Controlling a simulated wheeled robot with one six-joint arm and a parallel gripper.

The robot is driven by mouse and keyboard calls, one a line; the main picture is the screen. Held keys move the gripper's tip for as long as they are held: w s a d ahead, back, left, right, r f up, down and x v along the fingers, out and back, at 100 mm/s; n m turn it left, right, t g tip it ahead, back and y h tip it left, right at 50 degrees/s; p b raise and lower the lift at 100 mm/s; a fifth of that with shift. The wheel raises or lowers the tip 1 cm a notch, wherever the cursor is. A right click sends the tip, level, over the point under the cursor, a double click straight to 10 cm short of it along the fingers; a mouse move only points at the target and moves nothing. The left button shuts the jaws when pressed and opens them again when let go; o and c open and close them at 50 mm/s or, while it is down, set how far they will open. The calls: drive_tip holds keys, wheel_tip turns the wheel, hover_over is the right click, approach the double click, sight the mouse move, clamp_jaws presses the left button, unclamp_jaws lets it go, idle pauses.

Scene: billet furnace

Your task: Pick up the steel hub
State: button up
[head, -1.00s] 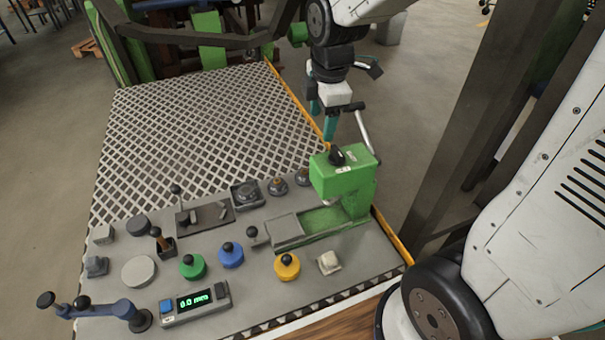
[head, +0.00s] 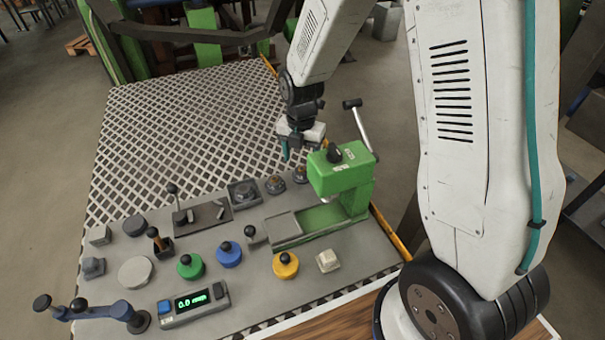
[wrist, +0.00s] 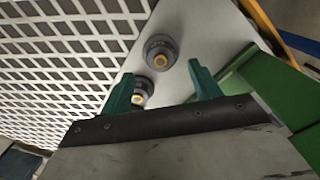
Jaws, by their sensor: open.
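Two round grey metal hubs with brass-coloured centres stand at the back right of the grey plate. One is the right hub (head: 300,174), the other the left hub (head: 275,184); I cannot tell which is the steel hub. My gripper (head: 302,148) is open and empty, above and behind them in the head view. In the wrist view, one hub (wrist: 161,50) shows between and just beyond the fingertips (wrist: 161,72). The other hub (wrist: 141,92) lies beside the left finger, which partly hides it. Neither is held.
A green press (head: 340,180) with a lever stands close right of the hubs. A grey part in a square holder (head: 243,196) is to their left. Several knobbed discs and a digital readout (head: 193,302) fill the front. The white lattice (head: 190,125) behind is clear.

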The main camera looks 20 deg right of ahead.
sight(302, 168)
drive_tip(key=shift+d+f, duration=0.15)
drive_tip(key=shift+f, duration=1.8)
drive_tip(key=c, duration=1.3)
drive_tip(key=shift+c, duration=0.3)
drive_tip(key=shift+w+r, duration=0.1)
drive_tip(key=shift+r, duration=0.05)
